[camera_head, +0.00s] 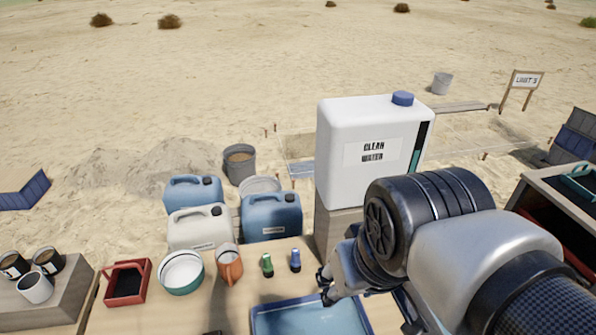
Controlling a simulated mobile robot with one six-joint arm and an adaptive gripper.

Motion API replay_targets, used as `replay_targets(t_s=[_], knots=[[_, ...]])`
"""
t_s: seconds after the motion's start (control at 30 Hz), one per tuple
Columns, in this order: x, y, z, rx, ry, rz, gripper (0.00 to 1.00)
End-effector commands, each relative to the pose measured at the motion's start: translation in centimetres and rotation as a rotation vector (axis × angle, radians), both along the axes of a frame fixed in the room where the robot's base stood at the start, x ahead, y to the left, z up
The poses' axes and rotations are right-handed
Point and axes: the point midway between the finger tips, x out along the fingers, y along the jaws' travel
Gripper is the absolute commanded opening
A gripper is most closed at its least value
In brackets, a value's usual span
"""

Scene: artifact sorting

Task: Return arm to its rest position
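My arm comes in from the lower right and fills much of that side of the view. My gripper (325,287) shows as dark fingers just left of the big dark arm joint, above the far edge of a blue tray (268,319). Its fingers are small and partly hidden behind my own arm, so I cannot tell how far apart they are. I see nothing clearly held in it.
A white "CLEAN WATER" tank (345,185) stands close behind my arm. On the wooden table (215,295) are a red frame (139,283), a bowl (181,274), an orange jug (229,265), a green bottle (267,265) and a blue bottle (295,261). Jerrycans (270,217) stand behind.

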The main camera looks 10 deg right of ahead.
Motion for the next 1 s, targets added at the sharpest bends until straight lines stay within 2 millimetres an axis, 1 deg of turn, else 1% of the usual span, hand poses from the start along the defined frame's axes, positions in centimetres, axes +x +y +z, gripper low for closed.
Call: replay_targets(t_s=[0.03, 0.1, 0.2, 1.0], knots=[[-1.3, 0.0, -0.5, 0.002, -0.016, -0.005, 0.43], [-2.5, 0.0, -1.1, 0.004, -0.025, -0.012, 0.43], [-3.4, 0.0, -1.6, 0.007, -0.033, -0.019, 0.43], [-3.6, 0.0, -1.7, 0.007, -0.033, -0.019, 0.43]])
